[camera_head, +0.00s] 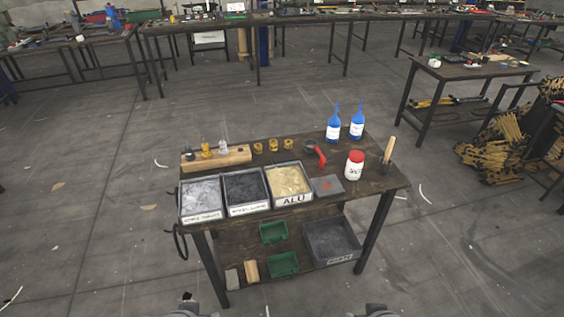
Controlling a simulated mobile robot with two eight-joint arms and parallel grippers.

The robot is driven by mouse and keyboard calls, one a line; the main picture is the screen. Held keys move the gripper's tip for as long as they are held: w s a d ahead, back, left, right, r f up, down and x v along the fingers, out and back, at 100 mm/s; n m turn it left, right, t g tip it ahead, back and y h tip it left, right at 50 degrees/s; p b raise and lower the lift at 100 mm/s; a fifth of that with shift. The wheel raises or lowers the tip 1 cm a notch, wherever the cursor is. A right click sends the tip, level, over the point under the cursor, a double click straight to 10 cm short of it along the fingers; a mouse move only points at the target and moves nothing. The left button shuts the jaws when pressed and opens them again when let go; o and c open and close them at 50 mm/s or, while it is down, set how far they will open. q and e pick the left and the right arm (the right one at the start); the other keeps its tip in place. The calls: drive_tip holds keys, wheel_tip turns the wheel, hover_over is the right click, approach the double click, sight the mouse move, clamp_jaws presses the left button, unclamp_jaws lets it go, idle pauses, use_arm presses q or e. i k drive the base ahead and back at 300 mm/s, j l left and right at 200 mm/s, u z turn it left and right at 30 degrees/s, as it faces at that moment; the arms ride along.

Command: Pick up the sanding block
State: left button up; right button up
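I cannot tell for sure which thing is the sanding block. A tan, wood-coloured block (251,270) stands on the lower shelf of the small dark workbench, at the front left. A pale grey block (232,279) is just left of it. A flat grey piece with a reddish mark (327,187) lies on the bench top, right of the tray marked ALU. Only small dark parts that seem to be my arms show at the bottom edge. The fingers of both grippers are out of view.
The workbench (374,184) holds three filled trays, a wooden rack (217,157), blue bottles (333,129), a red-lidded jar (354,166) and a wooden-handled tool (388,152). Green bins (283,264) and a grey bin (331,242) share the lower shelf. Open floor surrounds the bench.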

sight(286, 157)
drive_tip(key=i+l+u, duration=0.1)
drive_tip(key=u, duration=0.35)
drive_tip(key=i+l+u, duration=0.2)
drive_tip(key=u, duration=0.25)
drive_tip(key=i+l+u, duration=0.2)
drive_tip(key=u, duration=0.25)
drive_tip(key=i+l, duration=0.15)
drive_tip(key=l, duration=0.15)
drive_tip(key=i+l+u, duration=0.1)
drive_tip(key=l, duration=0.2)
drive_tip(key=i+l, duration=0.1)
drive_tip(key=l, duration=0.2)
drive_tip(key=i+l+u, duration=0.1)
drive_tip(key=l, duration=0.2)
